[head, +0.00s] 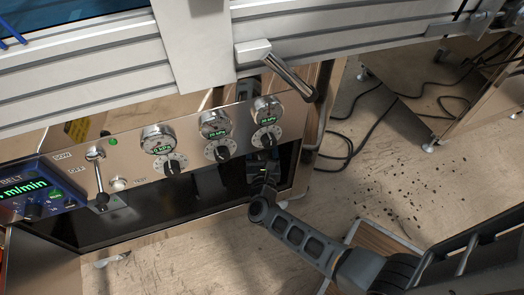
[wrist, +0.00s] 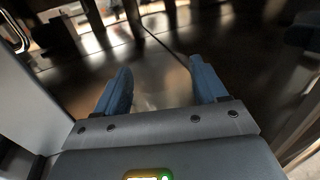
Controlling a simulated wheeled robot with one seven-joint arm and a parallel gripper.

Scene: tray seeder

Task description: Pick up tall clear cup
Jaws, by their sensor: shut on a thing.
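My gripper (head: 262,168) reaches into the dark opening under the gauge panel, at its right end. In the wrist view its two blue fingers (wrist: 160,84) stand apart, with a faint, see-through shape between them. That shape is the tall clear cup (wrist: 158,101), gripped between the fingers. Its outline is very hard to make out, and its rim and base cannot be told. In the head view the cup cannot be made out against the dark opening and my gripper.
The steel panel (head: 198,157) with gauges and knobs hangs just above my gripper. A toggle lever (head: 98,178) and a blue belt display (head: 35,195) are at its left. A grey handle (head: 290,76) juts out above. Black cables (head: 372,135) lie on the floor at right.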

